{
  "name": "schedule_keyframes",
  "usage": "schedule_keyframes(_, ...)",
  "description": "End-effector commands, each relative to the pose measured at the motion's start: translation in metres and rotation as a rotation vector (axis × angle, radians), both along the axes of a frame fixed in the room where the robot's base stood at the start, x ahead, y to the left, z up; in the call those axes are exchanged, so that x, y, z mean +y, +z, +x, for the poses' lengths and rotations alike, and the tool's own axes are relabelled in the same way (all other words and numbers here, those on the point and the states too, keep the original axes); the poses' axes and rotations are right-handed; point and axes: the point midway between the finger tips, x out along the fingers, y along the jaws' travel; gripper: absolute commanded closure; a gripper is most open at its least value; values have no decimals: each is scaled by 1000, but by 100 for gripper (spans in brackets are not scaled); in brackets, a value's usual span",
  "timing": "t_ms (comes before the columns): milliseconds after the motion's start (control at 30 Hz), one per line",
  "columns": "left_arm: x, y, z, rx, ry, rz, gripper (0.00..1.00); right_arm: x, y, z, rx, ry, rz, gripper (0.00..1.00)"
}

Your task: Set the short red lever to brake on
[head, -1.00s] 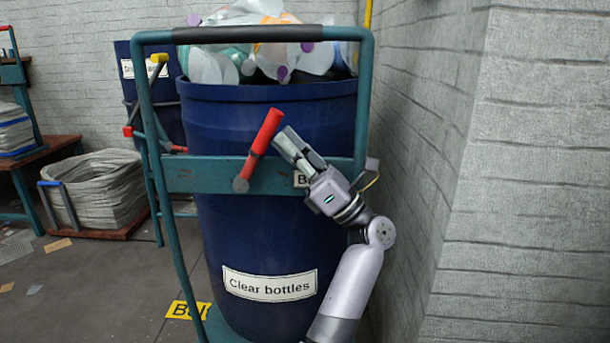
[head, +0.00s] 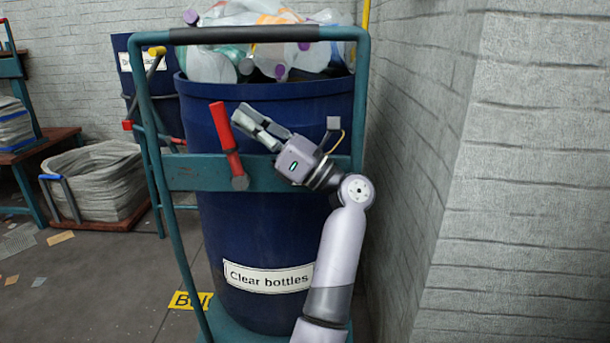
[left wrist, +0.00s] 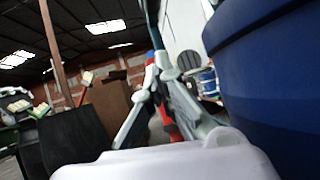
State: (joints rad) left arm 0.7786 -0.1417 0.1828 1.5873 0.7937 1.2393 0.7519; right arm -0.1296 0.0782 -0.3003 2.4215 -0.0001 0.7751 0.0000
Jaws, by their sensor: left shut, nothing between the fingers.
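The short red lever (head: 226,128) is on the teal crossbar (head: 195,173) of the trolley frame, in front of the blue bin. Its grey pivot (head: 240,183) is at the bottom, and the handle leans up and to the left. My left gripper (head: 238,116) is shut and empty just right of the handle, its fingertips touching it or very close. In the left wrist view, the fingers (left wrist: 155,85) reach forward with red parts (left wrist: 168,122) showing behind them; contact is unclear. A crossbar label seen earlier is hidden by my arm. My right gripper is not in view.
The blue bin (head: 285,220) labelled "Clear bottles" is heaped with bottles. A grey brick wall (head: 500,180) stands close on the right. The floor at lower left is mostly open.

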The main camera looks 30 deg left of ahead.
Motion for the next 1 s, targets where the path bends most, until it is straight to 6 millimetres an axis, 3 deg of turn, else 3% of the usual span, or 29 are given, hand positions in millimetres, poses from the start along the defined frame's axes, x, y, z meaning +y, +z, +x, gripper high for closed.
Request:
schedule_keyframes(667, 9, 1, -8, -13, 15, -5, 100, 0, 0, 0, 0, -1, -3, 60)
schedule_keyframes(867, -8, -10, -1, -8, 11, -6, 100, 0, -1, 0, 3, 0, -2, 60)
schedule_keyframes(1000, -34, -26, 10, -1, 4, -3, 100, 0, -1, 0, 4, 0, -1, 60)
